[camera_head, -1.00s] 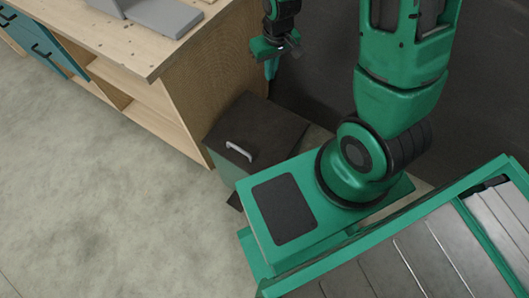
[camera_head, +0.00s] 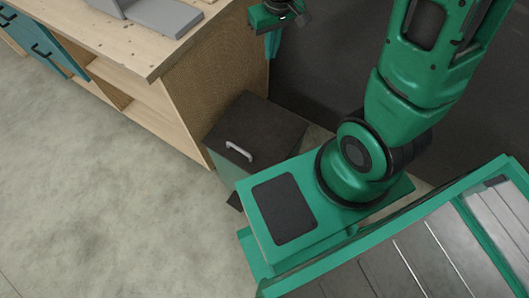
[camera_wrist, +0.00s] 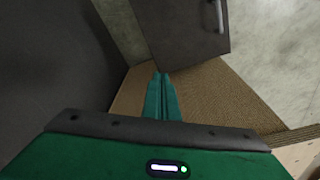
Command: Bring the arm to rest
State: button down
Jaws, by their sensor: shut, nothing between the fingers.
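My gripper (camera_head: 273,45) hangs at the top of the head view, beside the right end of the wooden workbench and above the dark-lidded box. Its fingers point down, shut and empty. In the wrist view the two green fingers (camera_wrist: 161,92) lie together, with nothing between them. My arm is bent, its green upper links rising at the right of the head view; the top of the arm is cut off by the frame.
The wooden workbench (camera_head: 178,55) bears a grey object (camera_head: 165,17). A box with a dark lid (camera_head: 262,130) and a pale handle stands beside its end panel. A dark surface (camera_head: 320,85) lies behind my arm. Open floor (camera_head: 100,190) is at left.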

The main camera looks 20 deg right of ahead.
jog(key=shift+r, duration=0.7)
jog(key=shift+s, duration=0.1)
jog(key=s+d+r+m, duration=0.2)
jog(key=s+d+r, duration=0.1)
jog(key=s, duration=0.4)
jog(key=s+d+r+m+g, duration=0.1)
jog(key=s+d+r+m, duration=0.1)
jog(key=s+d+r, duration=0.2)
jog(key=s+d+r+m, duration=0.3)
jog(key=s+d, duration=0.4)
jog(key=s, duration=0.4)
jog(key=shift+d+r+g, duration=0.15)
jog(key=shift+r+g, duration=0.15)
jog(key=shift+g, duration=0.1)
jog(key=shift+s, duration=0.1)
